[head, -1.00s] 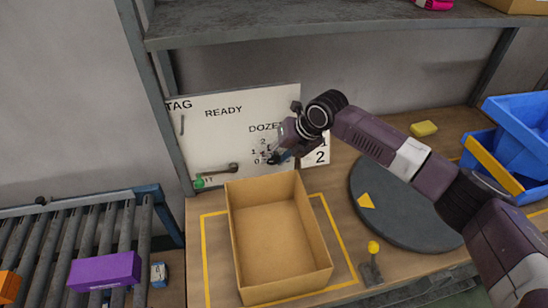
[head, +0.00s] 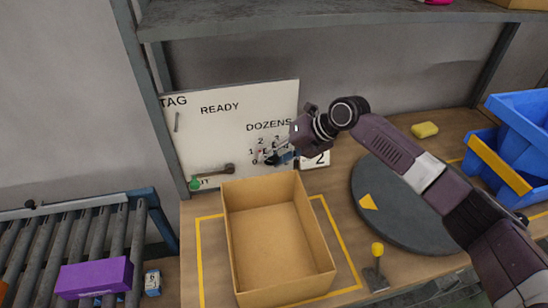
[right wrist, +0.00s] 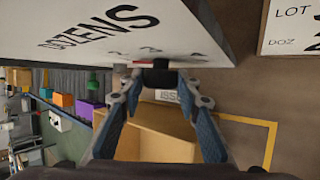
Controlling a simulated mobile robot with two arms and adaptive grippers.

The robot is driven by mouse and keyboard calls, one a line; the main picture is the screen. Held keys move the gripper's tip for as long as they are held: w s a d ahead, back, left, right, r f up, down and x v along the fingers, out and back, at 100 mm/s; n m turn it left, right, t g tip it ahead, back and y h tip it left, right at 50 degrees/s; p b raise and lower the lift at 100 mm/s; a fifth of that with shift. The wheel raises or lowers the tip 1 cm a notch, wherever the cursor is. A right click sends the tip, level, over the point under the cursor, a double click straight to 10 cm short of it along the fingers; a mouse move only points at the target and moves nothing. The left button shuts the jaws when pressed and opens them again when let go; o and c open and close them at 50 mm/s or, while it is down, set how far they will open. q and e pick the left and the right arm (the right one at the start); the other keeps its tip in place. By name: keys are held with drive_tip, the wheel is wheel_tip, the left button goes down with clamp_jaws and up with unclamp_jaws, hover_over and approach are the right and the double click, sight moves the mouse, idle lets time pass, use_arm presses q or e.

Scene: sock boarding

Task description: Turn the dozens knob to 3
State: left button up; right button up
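The white board (head: 218,138) stands upright at the back, with the DOZENS label (head: 267,126) and small dial numbers below it. In the right wrist view the dark dozens knob (right wrist: 158,77) sticks out from the board, with a bit of red at its base. My right gripper (head: 273,157) is at the dial and mostly hides the knob in the head view. Its two fingertips (right wrist: 158,83) lie on either side of the knob in the right wrist view. I cannot tell whether they press on it. The knob's setting is not readable. My left gripper is out of view.
An open cardboard box (head: 275,247) stands just below the board. A dark round turntable (head: 400,222) and blue bins (head: 520,128) are to the right. A shelf (head: 330,20) hangs above.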

drive_tip(key=o, duration=0.4)
drive_tip(key=v, duration=1.2)
drive_tip(key=shift+d, duration=0.1)
